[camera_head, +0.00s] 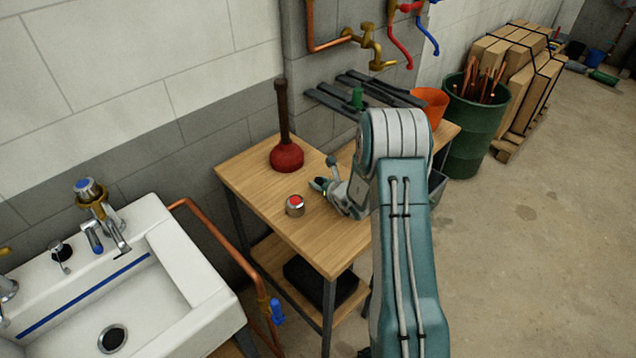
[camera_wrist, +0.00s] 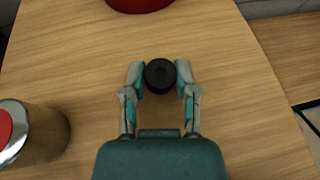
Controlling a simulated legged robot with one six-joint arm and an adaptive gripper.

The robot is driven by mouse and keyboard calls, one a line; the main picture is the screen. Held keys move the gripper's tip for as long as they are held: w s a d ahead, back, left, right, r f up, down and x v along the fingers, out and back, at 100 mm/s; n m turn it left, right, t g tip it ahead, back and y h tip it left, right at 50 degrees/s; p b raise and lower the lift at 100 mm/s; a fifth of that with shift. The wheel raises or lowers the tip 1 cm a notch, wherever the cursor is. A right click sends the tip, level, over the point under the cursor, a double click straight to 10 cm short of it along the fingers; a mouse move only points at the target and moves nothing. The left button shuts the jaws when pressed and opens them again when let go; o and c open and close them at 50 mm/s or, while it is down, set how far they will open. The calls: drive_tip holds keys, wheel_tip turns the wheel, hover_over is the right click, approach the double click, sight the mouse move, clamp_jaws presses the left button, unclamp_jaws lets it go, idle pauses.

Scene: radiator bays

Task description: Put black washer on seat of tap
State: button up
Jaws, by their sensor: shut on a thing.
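The black washer (camera_wrist: 160,75) is a thick dark disc between the two fingertips of my gripper (camera_wrist: 160,78) in the wrist view. The fingers press on it from both sides, over the wooden bench top; I cannot tell whether it touches the wood. In the head view my gripper (camera_head: 322,187) is low over the bench, partly hidden by my arm. A chrome tap (camera_head: 113,228) stands on the back rim of the white sink at left, with brass parts and a blue-topped piece above it. Its seat is too small to make out.
The bench (camera_head: 325,235) also carries a red plunger (camera_head: 287,157) and a red-topped metal cap (camera_head: 295,205), which is left of my gripper. A copper pipe (camera_head: 220,240) runs between the bench and the sink (camera_head: 175,325). A brass wall tap (camera_head: 370,42) is behind.

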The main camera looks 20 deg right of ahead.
sight(320, 182)
drive_tip(key=shift+r, duration=0.55)
wheel_tip(320, 182, up, 3)
drive_tip(key=shift+s+f, duration=0.1)
drive_tip(key=shift+f, duration=0.05)
drive_tip(key=s+d+r, duration=0.7)
drive_tip(key=s+r, duration=0.2)
drive_tip(key=s, duration=0.3)
drive_tip(key=a+r+n+y, duration=0.1)
drive_tip(key=a, duration=1.9)
drive_tip(key=shift+w+r, duration=0.2)
drive_tip(key=shift+r, duration=0.15)
drive_tip(key=shift+a, duration=0.15)
